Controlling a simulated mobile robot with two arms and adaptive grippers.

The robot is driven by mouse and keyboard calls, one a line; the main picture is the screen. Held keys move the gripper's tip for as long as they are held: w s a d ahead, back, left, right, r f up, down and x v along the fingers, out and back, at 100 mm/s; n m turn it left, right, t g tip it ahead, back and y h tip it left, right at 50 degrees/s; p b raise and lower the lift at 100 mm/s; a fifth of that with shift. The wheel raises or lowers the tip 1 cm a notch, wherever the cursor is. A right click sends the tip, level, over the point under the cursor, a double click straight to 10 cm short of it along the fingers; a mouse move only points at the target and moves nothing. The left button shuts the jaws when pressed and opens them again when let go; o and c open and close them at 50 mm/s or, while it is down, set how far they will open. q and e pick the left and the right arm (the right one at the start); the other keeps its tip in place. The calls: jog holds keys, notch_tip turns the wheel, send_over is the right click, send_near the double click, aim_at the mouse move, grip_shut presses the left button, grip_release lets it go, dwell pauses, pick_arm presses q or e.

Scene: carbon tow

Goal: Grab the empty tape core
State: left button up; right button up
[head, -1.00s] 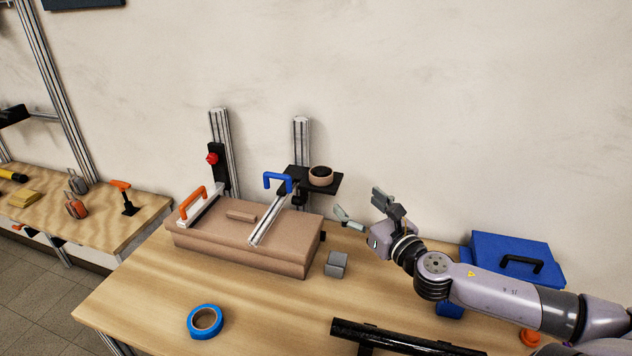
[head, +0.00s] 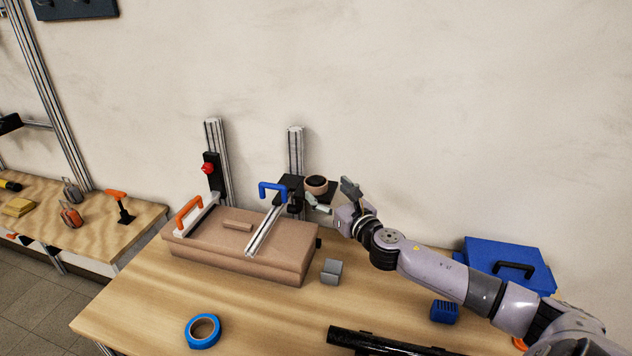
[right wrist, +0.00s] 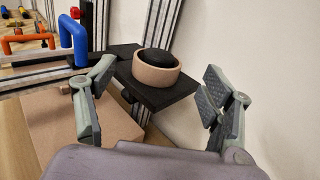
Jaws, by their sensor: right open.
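The empty tape core (head: 316,185) is a tan ring around a black hub on a small black shelf (head: 291,184) fixed to an upright rail. In the right wrist view the core (right wrist: 155,76) sits ahead, between my open fingers and beyond their tips. My right gripper (head: 334,196) is open and empty, just right of and in front of the core; its two fingers (right wrist: 163,90) spread either side of the shelf in the wrist view. No contact with the core shows. My left gripper is not in view.
A brown block (head: 240,250) with a blue-handled bar (head: 268,232) lies left of the shelf. A grey block (head: 331,271), blue tape roll (head: 189,338), black tube (head: 380,343) and blue toolbox (head: 508,264) are on the table. The wall stands close behind the shelf.

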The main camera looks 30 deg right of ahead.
aim_at(319, 184)
jog(key=shift+w, duration=1.05)
jog(key=shift+w+d+p, duration=0.1)
jog(key=shift+w+p, duration=0.1)
jog(key=shift+p, duration=0.1)
jog(key=shift+w+f+p, duration=0.15)
jog(key=shift+w+p, duration=0.5)
jog(key=shift+w, duration=1.7)
jog(key=shift+s+d, duration=0.1)
jog(key=shift+c, duration=0.5)
jog(key=c, duration=0.8)
